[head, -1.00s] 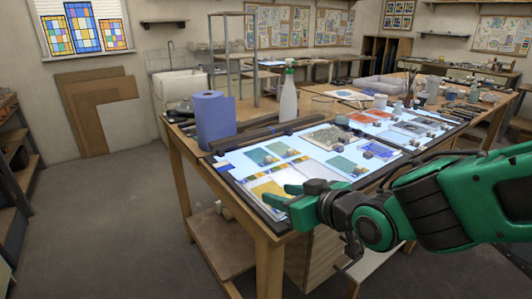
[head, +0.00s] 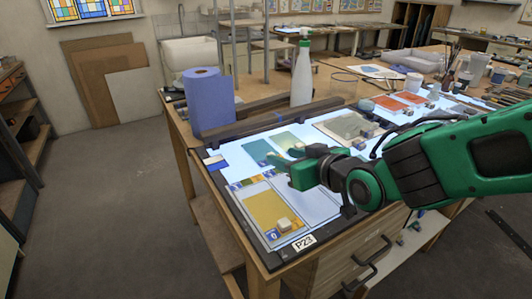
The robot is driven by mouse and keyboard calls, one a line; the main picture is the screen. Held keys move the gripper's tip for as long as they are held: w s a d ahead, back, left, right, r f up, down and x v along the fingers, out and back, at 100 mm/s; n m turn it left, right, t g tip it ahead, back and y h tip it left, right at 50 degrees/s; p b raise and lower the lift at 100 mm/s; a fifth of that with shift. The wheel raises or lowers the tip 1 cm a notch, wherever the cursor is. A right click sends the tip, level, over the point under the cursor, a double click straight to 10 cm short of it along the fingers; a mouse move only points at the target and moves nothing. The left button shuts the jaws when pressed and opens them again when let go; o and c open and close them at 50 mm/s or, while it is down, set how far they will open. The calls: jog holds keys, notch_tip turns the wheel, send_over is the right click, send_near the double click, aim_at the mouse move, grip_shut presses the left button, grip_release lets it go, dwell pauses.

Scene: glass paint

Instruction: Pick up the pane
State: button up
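Several flat glass panes lie on a lit white panel on the workbench in the head view. A yellow pane (head: 265,208) lies near the front corner with a small pale block on it. A pale bluish pane (head: 308,203) lies beside it. A teal pane (head: 259,150) and a pale green pane (head: 287,140) lie farther back. Which one is meant I cannot tell. My gripper (head: 283,160) is over the panel, between the front panes and the teal and green ones. Its green fingers look apart, with nothing seen between them. My arm hides part of the panel.
A blue paper roll (head: 207,103) and a white spray bottle (head: 302,72) stand behind the panel near a dark rail. A label reading P23 (head: 304,243) is on the panel's front edge. Orange panes (head: 388,105) and jars are farther right. Floor at left is clear.

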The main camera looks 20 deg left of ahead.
send_near(262, 150)
jog(key=shift+x, duration=1.3)
jog(key=shift+s+f, duration=0.1)
jog(key=shift+s, duration=0.05)
grip_shut()
